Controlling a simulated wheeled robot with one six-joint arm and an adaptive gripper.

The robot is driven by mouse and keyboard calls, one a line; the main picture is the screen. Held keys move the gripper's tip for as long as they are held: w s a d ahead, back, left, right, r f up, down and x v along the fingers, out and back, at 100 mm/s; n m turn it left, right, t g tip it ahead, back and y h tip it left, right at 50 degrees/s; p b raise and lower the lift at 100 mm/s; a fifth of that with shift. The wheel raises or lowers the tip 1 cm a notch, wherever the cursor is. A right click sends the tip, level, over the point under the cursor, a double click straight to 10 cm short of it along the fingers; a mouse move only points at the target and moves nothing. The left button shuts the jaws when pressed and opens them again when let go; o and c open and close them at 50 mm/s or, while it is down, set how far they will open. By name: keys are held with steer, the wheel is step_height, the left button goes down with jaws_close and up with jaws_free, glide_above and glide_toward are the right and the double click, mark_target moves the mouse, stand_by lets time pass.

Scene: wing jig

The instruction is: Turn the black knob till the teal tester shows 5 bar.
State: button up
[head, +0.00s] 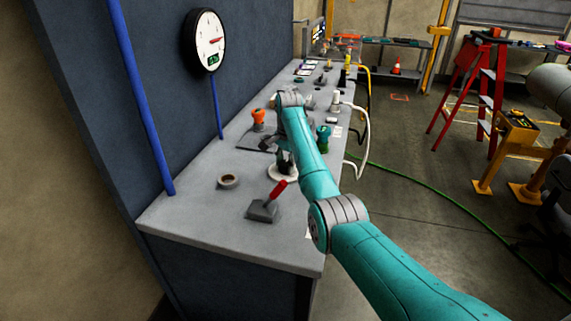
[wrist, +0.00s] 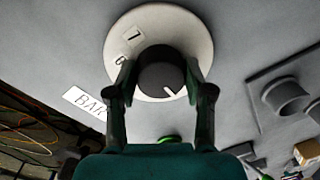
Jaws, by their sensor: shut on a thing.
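The black knob (wrist: 160,72) stands in the middle of a round white dial plate (wrist: 190,35). A white mark on the knob points to the lower right in the wrist view. Two figures show on the plate, and a BAR label (wrist: 83,102) lies beside it. My gripper (wrist: 158,80) is shut on the knob, one finger on each side. In the head view my gripper (head: 286,155) is over the white plate (head: 283,175), partly hidden by my arm. A teal-green object (head: 322,135) stands just right of my arm; I cannot tell if it is the tester, and no reading shows on it.
A round gauge (head: 207,40) with a red needle and green display hangs on the blue wall; its figures are too small to read. A red-handled lever (head: 276,192), a brown ring (head: 228,181) and an orange-topped item (head: 258,118) are nearby on the grey bench (head: 190,215).

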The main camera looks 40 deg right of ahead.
mark_target(287, 164)
steer(key=shift+n, duration=0.3)
steer(key=n, duration=0.3)
steer(key=shift+n, duration=0.3)
steer(key=n, duration=0.4)
steer(key=shift+s+f, duration=0.1)
steer(key=shift+n, duration=0.3)
steer(key=o, duration=1.2)
steer(key=shift+c, duration=0.2)
steer(key=shift+d, duration=0.1)
steer(key=shift+y, duration=0.3)
steer(key=shift+s+d+r, duration=0.1)
steer(key=shift+d+r, duration=0.05)
steer(key=shift+r, duration=3.65)
